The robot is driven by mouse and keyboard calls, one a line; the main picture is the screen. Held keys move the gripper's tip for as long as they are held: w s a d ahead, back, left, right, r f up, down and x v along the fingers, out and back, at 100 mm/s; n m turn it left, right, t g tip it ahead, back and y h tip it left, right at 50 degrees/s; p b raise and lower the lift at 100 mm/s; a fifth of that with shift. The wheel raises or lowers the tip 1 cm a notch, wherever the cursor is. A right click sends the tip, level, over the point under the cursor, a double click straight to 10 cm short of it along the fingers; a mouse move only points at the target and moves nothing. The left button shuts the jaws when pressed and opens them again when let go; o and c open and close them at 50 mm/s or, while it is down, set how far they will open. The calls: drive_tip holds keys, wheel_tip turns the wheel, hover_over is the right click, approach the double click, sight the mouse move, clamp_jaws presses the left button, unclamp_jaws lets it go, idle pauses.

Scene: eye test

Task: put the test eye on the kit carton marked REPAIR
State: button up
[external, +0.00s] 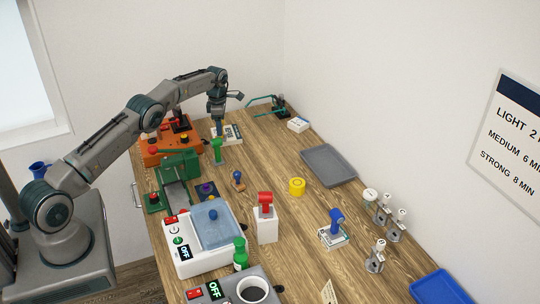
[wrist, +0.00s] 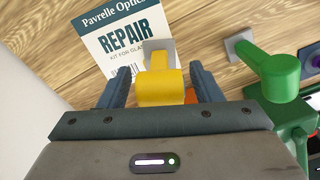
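The white and dark-teal kit carton marked REPAIR (wrist: 113,45) lies flat at the far end of the table; it also shows in the external view (external: 234,131). A yellow piece with a rounded head (wrist: 160,86) and a square grey base, apparently the test eye, is between my fingers. Its base overlaps the carton's right part in the wrist view; whether it rests on it I cannot tell. My gripper (wrist: 161,88) is open around the yellow head, with narrow gaps on both sides. In the external view my gripper (external: 217,122) is above the carton's left end and hides the yellow piece.
A green piece on a square base (external: 217,150) stands close in front of the carton. An orange unit (external: 158,150) and a green machine (external: 178,170) lie to the left.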

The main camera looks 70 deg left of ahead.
drive_tip(key=shift+r, duration=0.1)
wheel_tip(320, 180, up, 8)
drive_tip(key=shift+f+p, duration=0.15)
drive_tip(key=shift+p, duration=0.15)
idle(0.3)
